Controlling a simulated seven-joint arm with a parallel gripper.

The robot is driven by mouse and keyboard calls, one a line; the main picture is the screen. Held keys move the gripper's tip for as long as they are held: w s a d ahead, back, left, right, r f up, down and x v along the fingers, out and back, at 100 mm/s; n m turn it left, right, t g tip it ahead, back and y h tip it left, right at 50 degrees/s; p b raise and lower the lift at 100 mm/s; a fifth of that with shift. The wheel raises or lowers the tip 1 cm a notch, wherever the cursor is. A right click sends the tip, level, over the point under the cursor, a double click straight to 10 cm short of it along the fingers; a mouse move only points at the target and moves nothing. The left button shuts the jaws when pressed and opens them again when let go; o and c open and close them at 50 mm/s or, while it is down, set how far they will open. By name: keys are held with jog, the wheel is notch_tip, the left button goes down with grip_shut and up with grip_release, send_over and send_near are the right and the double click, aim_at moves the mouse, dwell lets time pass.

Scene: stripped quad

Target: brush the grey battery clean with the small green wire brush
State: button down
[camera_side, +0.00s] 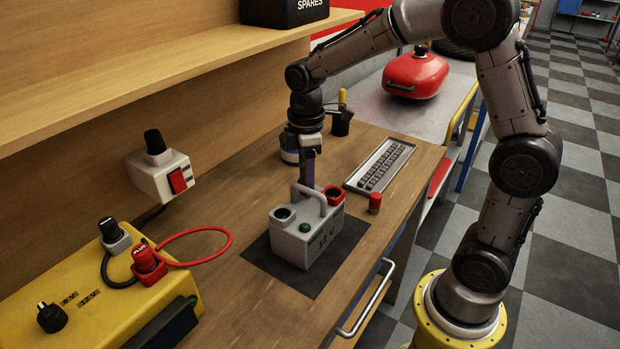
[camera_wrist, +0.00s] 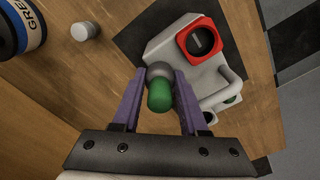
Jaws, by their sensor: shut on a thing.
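The grey battery (camera_side: 288,241) stands on a dark mat (camera_side: 262,252) on the wooden bench. My gripper (camera_side: 308,180) points down just behind the battery in the side view. In the wrist view its purple fingers (camera_wrist: 159,78) are shut on the small green wire brush (camera_wrist: 160,96), whose grey end lies over or beside the battery's edge. I cannot tell whether it touches. The brush is hidden in the side view.
A grease tin (camera_wrist: 8,35) and a small pale cap (camera_wrist: 85,31) stand left of the battery in the wrist view. A red cap (camera_side: 375,202) and a keyboard-like tray (camera_side: 380,165) lie to the right. A yellow charger (camera_side: 130,300) with a red lead sits at left.

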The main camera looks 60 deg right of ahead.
jog(key=shift+w+f, duration=0.1)
jog(key=shift+w, duration=0.05)
jog(key=shift+s, duration=0.75)
jog(key=shift+r, duration=0.2)
jog(key=shift+r, duration=3.95)
